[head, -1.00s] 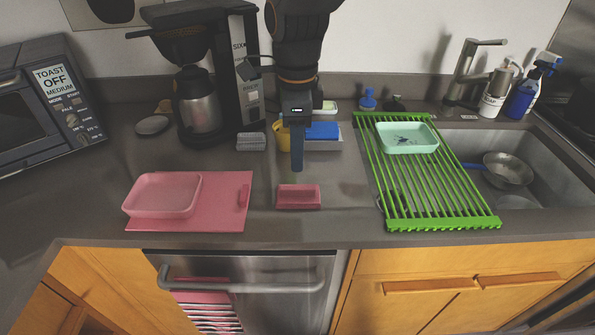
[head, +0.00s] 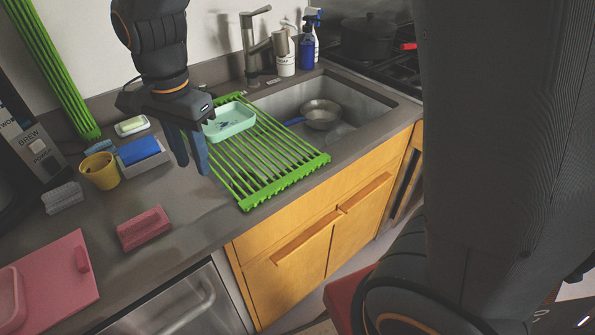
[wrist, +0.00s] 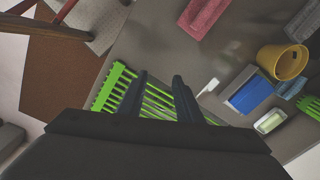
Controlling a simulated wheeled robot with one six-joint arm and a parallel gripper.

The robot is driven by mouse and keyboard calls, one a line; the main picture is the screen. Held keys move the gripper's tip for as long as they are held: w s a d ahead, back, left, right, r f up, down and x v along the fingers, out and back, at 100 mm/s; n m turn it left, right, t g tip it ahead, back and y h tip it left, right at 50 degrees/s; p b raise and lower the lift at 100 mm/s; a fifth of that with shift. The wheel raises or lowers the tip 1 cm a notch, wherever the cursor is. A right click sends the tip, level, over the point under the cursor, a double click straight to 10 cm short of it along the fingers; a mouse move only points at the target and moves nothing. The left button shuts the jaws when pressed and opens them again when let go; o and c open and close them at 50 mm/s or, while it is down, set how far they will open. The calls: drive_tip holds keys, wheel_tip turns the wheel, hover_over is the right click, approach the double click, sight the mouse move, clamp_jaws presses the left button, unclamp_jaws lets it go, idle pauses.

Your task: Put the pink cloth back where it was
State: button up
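My gripper (head: 190,150) is over the left edge of the green rack (head: 283,183), left of the mint tray. In the wrist view its two dark fingers (wrist: 160,95) are apart with nothing between them, above the green bars (wrist: 110,88). I cannot make out a pink cloth for certain in either current view. A pink ribbed block (head: 145,229) lies on the counter, left of and nearer than the gripper. It also shows in the wrist view (wrist: 203,17). The striped pink-and-white piece at the dishwasher handle, seen earlier, is out of view.
A mint tray (head: 229,122) sits on the rack by the sink, which holds a pan (head: 320,113). A yellow cup (head: 100,170), blue sponge (head: 138,150) and grey block (head: 63,198) stand left. A pink board (head: 62,275) lies at lower left. Open counter lies between.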

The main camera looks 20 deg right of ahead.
drive_tip(key=d+f+n, duration=0.1)
drive_tip(key=d, duration=0.2)
drive_tip(key=s+d+n, duration=0.1)
drive_tip(key=d, duration=0.3)
drive_tip(key=d+f+n, duration=0.1)
drive_tip(key=d+n, duration=0.1)
drive_tip(key=d, duration=0.1)
drive_tip(key=shift+s+d+f, duration=0.3)
drive_tip(key=shift+f, duration=0.05)
drive_tip(key=s+d+f+n+t, duration=0.1)
drive_tip(key=s+d+f+n, duration=0.2)
drive_tip(key=d, duration=0.7)
drive_tip(key=shift+s+n, duration=1.1)
drive_tip(key=shift+s, duration=0.1)
